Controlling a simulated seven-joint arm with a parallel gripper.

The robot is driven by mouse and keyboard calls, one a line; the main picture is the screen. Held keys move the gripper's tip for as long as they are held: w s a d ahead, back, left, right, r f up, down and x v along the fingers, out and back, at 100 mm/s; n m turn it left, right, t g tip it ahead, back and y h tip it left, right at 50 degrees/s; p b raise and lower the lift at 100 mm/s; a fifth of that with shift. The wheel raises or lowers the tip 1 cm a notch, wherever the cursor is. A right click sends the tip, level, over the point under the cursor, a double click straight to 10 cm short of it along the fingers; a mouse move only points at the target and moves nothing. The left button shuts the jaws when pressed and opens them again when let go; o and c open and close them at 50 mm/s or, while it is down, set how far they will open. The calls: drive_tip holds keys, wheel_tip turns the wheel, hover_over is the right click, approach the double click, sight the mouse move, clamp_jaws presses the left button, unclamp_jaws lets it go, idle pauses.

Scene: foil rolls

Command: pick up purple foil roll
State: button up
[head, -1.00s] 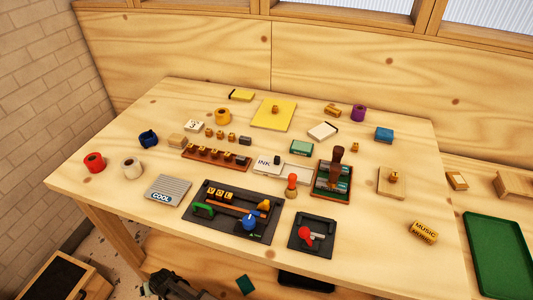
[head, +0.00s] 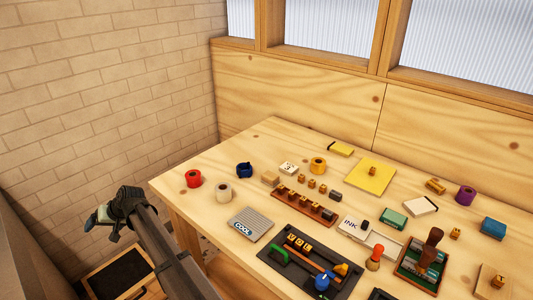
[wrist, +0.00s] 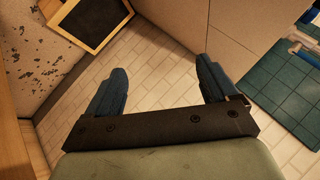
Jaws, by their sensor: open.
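The purple foil roll (head: 466,195) stands on the table toward the back right in the head view, beside a small tan block and behind a blue block. My gripper (wrist: 160,88) is open and empty in the wrist view, its two dark blue fingers wide apart above the tiled floor. In the head view my arm reaches up at the lower left, off the table's left side and far from the purple roll. The roll is not in the wrist view.
Red (head: 193,178), white (head: 224,193), dark blue (head: 244,170) and yellow-orange (head: 318,165) rolls stand on the table's left half. Stamps, ink pads and a black tray (head: 300,255) crowd the middle. A brick wall bounds the left; a wooden panel (head: 300,95) stands behind the table.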

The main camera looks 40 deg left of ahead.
wheel_tip(320, 180, up, 10)
drive_tip(key=w+a+f, duration=0.1)
drive_tip(key=a, duration=0.2)
drive_tip(key=w+d+r+m, duration=0.15)
drive_tip(key=w+r, duration=0.35)
drive_tip(key=w, duration=0.6)
drive_tip(key=w+d+r+m+t+h, duration=0.1)
drive_tip(key=w+d+m, duration=0.3)
drive_tip(key=w+d, duration=0.8)
drive_tip(key=w+d+r+m+t, duration=0.25)
drive_tip(key=w+d, duration=0.35)
drive_tip(key=w, duration=1.2)
drive_tip(key=w+d+r+m+t+h, duration=0.1)
drive_tip(key=w+d+m, duration=0.3)
drive_tip(key=w+d, duration=0.85)
drive_tip(key=w+d+m+h, duration=0.2)
drive_tip(key=w+d+m, duration=0.3)
drive_tip(key=w+d, duration=1)
drive_tip(key=r+m+t+h, duration=0.1)
drive_tip(key=r+m+h, duration=0.15)
drive_tip(key=m, duration=1.05)
hover_over(469, 190)
drive_tip(key=shift+h, duration=0.45)
drive_tip(key=f, duration=0.8)
drive_tip(key=shift+s, duration=0.35)
drive_tip(key=shift+w+f, duration=0.15)
drive_tip(key=shift+f, duration=1.4)
drive_tip(key=shift+w+f, duration=0.1)
drive_tip(key=shift+f, duration=1.4)
drive_tip(key=c, duration=1.2)
